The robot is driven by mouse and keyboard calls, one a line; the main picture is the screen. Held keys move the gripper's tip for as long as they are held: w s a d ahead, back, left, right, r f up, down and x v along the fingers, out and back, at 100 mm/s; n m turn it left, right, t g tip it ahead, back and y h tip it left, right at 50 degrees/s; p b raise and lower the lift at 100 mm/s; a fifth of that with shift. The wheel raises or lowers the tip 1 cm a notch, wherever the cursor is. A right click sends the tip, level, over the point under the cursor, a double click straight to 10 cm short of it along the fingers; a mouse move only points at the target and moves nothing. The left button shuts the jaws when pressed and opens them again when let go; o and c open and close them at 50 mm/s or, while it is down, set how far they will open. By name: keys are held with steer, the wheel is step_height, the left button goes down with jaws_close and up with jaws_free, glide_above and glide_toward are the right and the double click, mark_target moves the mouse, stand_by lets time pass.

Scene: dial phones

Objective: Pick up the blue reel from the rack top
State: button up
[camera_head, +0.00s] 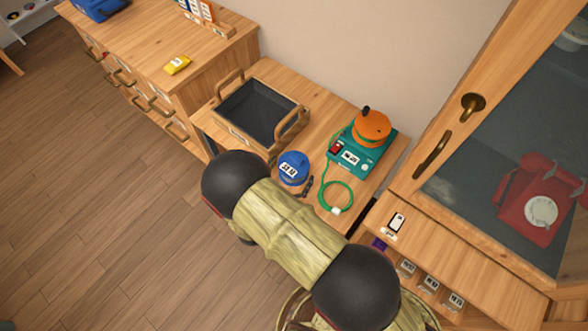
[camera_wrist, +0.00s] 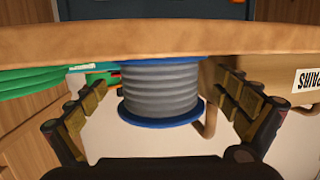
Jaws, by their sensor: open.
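The blue reel (camera_head: 294,167) stands on the wooden bench in front of the black tray, with a white label on its top. In the wrist view the reel (camera_wrist: 160,92) has a grey wound middle between blue flanges, and a wooden band crosses above it. My gripper (camera_wrist: 163,112) is open, with one finger on each side of the reel. Gaps show between the fingers and the reel, so it is not gripped. In the head view my arm hides most of the gripper; only a dark part shows beside the reel.
A wooden-handled tray (camera_head: 257,111) stands behind the reel. To its right are a teal box (camera_head: 361,158) with an orange reel (camera_head: 371,127) on top and a looped green cable (camera_head: 336,198). A glazed wooden door or cabinet (camera_head: 450,95) stands at right. Floor is clear at left.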

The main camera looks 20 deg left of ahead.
steer(key=shift+w, duration=0.45)
steer(key=shift+c, duration=0.7)
steer(key=c, duration=1.5)
